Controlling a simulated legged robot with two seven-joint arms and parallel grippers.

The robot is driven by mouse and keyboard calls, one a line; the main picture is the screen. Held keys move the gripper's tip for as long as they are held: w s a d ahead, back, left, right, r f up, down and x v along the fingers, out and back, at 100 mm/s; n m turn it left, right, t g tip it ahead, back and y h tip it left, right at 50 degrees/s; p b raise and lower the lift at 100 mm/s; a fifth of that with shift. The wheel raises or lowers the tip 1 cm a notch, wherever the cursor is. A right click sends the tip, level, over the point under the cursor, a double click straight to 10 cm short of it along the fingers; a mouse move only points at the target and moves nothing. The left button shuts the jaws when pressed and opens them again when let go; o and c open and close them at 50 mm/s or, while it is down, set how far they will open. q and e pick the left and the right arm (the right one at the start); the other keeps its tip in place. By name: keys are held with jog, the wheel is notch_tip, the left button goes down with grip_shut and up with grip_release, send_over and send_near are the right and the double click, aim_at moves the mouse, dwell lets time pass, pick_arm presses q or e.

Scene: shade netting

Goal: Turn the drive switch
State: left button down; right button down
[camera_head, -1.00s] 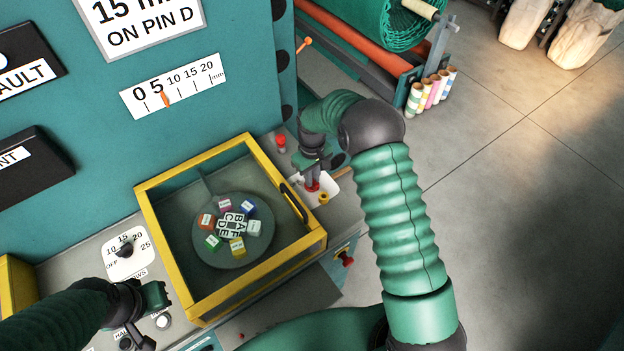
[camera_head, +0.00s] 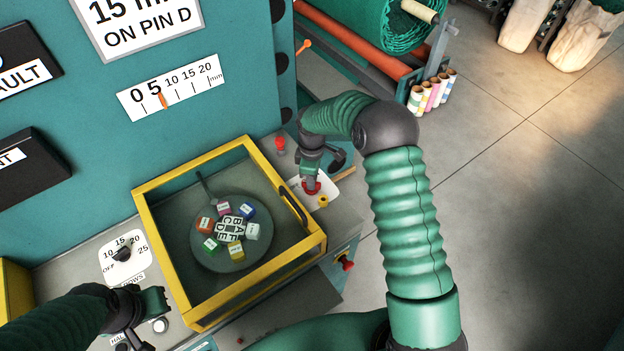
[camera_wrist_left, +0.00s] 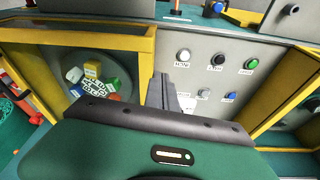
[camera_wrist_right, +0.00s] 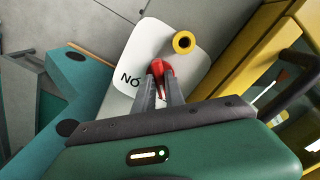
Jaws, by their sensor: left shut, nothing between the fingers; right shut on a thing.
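The drive switch appears as a red handle (camera_head: 312,187) on a white plate (camera_head: 329,188), at the right end of the console. My right gripper (camera_wrist_right: 160,92) is shut on the red handle. In the right wrist view the red switch (camera_wrist_right: 161,70) stands up between the fingertips, and the plate's lettering is partly hidden by them. A yellow round part (camera_wrist_right: 183,42) sits on the plate beside it. My left gripper (camera_wrist_left: 162,88) is shut and empty above the panel of buttons, apart from them as far as I can tell.
A yellow-framed case (camera_head: 192,317) with a round plate of coloured blocks stands between my grippers. A black dial (camera_head: 122,254) is at the left. A red button (camera_head: 280,144) is behind the switch. A roller with green netting (camera_head: 407,45) is beyond.

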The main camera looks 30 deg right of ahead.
jog(key=shift+w+r, duration=0.1)
jog(key=shift+w, duration=0.1)
dwell(0.3)
jog(key=c, duration=1.8)
grip_release()
pick_arm(q)
jog(key=shift+w+f, duration=0.1)
jog(key=shift+w, duration=0.2)
pick_arm(e)
jog(key=o, duration=0.4)
jog(key=shift+f, duration=0.2)
